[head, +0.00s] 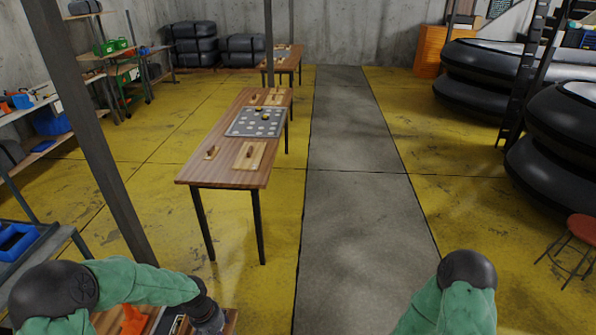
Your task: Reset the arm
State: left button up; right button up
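My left arm (145,283) comes in from the lower left in a green sleeve, bent at a dark joint. Its dark wrist end (207,314) points down at the bottom edge, and the gripper fingers are cut off below the picture. My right arm (457,308) shows at the bottom right as a dark joint and a green sleeve running down out of the frame. My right gripper is out of view. I cannot tell whether either gripper holds anything.
A wooden surface with an orange item (133,320) lies under my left wrist. A post (90,140) stands close to my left arm. Ahead is a wooden table (195,175) with a perforated grey board (245,128). Black inflatable boats (560,150) and a red stool (583,228) stand right. The grey walkway (350,220) is clear.

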pick_arm(q)
jog(key=s+d+f+h+b, duration=0.1)
jog(key=s+d+f+b, duration=0.2)
jog(key=s+d+f, duration=0.3)
jog(key=s+d+f+m+h+b, duration=0.1)
jog(key=s+d+f+b, duration=0.3)
jog(key=f, duration=1)
jog(key=s+d, duration=0.3)
jog(key=s, duration=0.1)
jog(key=shift+s+f+b, duration=0.3)
jog(key=shift+s, duration=0.1)
